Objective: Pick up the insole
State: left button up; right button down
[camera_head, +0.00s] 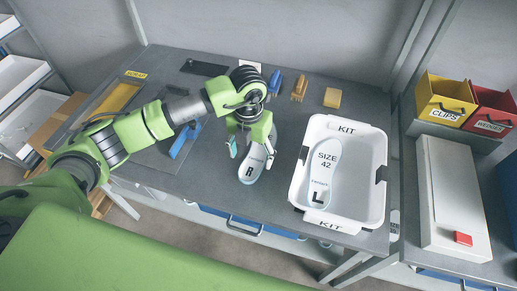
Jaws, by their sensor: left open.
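A pale insole (250,174) marked with a dark R lies on the grey table (215,190), left of the white kit box. My left gripper (252,149) is over its upper part, with fingers apart, one on either side of it. The gripper hides the insole's far end. I cannot tell whether the fingers touch it. A second insole (322,165), marked SIZE 42 and L, lies inside the white KIT box (378,150). My right gripper is not in view.
Behind the gripper are blue (274,82) and orange (299,88) pieces and a tan block (332,97). A blue tool (184,138) lies to the left. At right stand a yellow CLIPS bin (446,97), a red bin (491,105) and a white case (448,190).

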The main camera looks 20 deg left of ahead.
aim_at(251, 168)
pick_arm(q)
notch_tip(251, 168, down, 4)
jog(key=shift+w+a+r+p, duration=0.1)
jog(key=shift+w+r+p, duration=0.05)
jog(key=shift+p, duration=0.7)
jog(key=shift+f, duration=0.65)
jog(key=c, duration=1.1)
